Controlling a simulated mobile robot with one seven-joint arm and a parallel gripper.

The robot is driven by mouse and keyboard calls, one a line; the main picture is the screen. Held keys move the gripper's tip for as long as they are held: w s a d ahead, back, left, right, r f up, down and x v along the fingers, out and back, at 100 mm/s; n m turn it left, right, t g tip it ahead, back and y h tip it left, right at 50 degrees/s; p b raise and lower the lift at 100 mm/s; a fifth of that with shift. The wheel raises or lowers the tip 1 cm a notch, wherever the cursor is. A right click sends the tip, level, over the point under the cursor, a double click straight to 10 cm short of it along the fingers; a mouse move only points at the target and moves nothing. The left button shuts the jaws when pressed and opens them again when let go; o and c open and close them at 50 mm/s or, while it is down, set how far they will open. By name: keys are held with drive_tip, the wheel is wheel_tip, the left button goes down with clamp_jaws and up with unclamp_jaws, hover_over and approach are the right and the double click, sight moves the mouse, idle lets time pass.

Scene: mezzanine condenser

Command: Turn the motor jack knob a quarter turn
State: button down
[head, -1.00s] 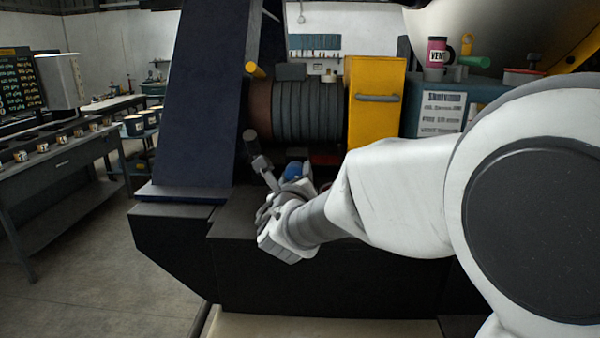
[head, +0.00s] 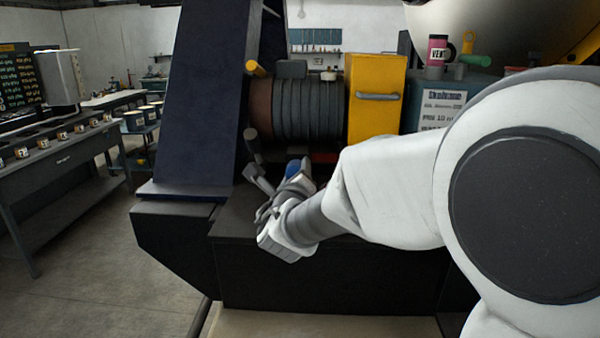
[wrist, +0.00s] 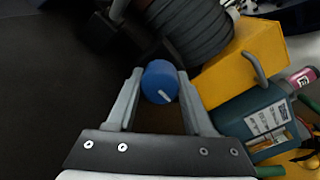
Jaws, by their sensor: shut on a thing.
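The motor jack knob is a blue round knob (wrist: 160,76) with a white line on its face, pointing to the lower right in the wrist view. My gripper (wrist: 158,88) has one finger on each side of the knob and is shut on it. In the head view the knob (head: 293,169) is partly hidden by my gripper (head: 284,178), low in front of the ribbed motor. What lies behind the knob is hidden.
A dark ribbed motor (head: 308,110) sits above the knob, beside a yellow box with a handle (head: 375,82). A dark slanted panel (head: 205,95) stands at left. A workbench (head: 60,160) is far left.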

drive_tip(key=shift+c, duration=1.5)
unclamp_jaws()
drive_tip(key=s, duration=1.7)
drive_tip(key=shift+s+a+r, duration=0.25)
drive_tip(key=shift+a, duration=0.05)
